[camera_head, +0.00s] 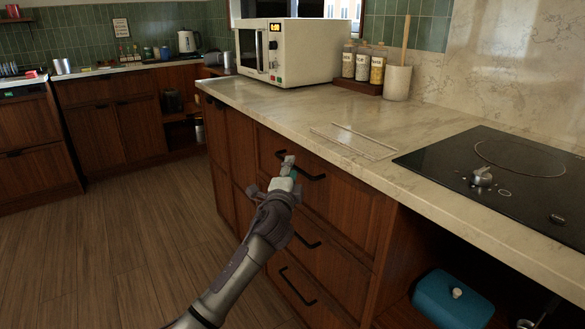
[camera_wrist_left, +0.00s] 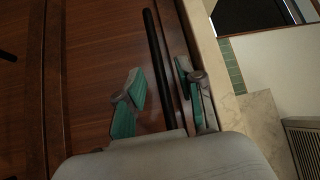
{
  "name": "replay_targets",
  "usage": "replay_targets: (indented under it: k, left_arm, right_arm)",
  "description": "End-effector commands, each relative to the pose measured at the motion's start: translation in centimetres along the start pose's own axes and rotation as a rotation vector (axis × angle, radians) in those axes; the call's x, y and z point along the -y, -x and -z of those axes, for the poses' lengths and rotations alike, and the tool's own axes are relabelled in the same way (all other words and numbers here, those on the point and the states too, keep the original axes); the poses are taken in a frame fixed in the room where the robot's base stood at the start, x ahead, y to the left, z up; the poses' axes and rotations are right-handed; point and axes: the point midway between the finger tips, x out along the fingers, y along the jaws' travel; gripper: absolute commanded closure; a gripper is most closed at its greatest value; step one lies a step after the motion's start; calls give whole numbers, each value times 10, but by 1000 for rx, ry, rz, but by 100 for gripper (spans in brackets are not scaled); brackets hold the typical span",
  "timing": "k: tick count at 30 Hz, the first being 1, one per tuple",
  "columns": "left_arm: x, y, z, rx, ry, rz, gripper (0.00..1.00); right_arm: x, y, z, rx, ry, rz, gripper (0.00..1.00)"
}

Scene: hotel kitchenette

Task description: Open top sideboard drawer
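The top sideboard drawer (camera_head: 340,198) is a brown wooden front just under the stone counter, and it looks flush with the cabinet. Its dark bar handle (camera_head: 313,177) is partly hidden by my left gripper (camera_head: 289,166) in the head view. In the left wrist view, the handle (camera_wrist_left: 157,45) runs between the two green-padded fingers of my left gripper (camera_wrist_left: 161,72). The fingers are apart, one on each side of the bar, with gaps visible. I cannot tell how deep the bar sits between them. My right gripper is not in view.
Lower drawers with handles (camera_head: 297,287) lie below. The counter (camera_head: 270,98) above carries a microwave (camera_head: 300,52), jars and a black cooktop (camera_head: 520,175). A blue box (camera_head: 450,298) is in the open space at lower right. Wooden floor (camera_head: 130,245) at left is clear.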

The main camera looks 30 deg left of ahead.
Motion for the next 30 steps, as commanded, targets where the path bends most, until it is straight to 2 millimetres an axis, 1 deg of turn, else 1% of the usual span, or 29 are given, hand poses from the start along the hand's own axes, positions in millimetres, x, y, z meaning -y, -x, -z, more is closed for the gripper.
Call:
replay_targets:
  k: [1,3,6,16,21,23,30]
  left_arm:
    - [0,-7,0,1,0,1,63]
    - [-1,-15,0,1,0,0,63]
    - [-1,-21,0,0,0,-1,63]
    - [0,-24,0,-1,0,-1,63]
    - [-1,-24,0,-1,1,-1,91]
    - [-1,-24,0,0,1,-1,100]
    - [-1,-24,0,0,1,-2,100]
  right_arm:
    - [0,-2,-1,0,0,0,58]
    - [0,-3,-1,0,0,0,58]
    - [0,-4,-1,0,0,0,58]
    - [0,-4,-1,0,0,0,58]
    - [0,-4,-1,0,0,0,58]
    - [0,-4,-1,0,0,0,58]
    - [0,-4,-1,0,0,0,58]
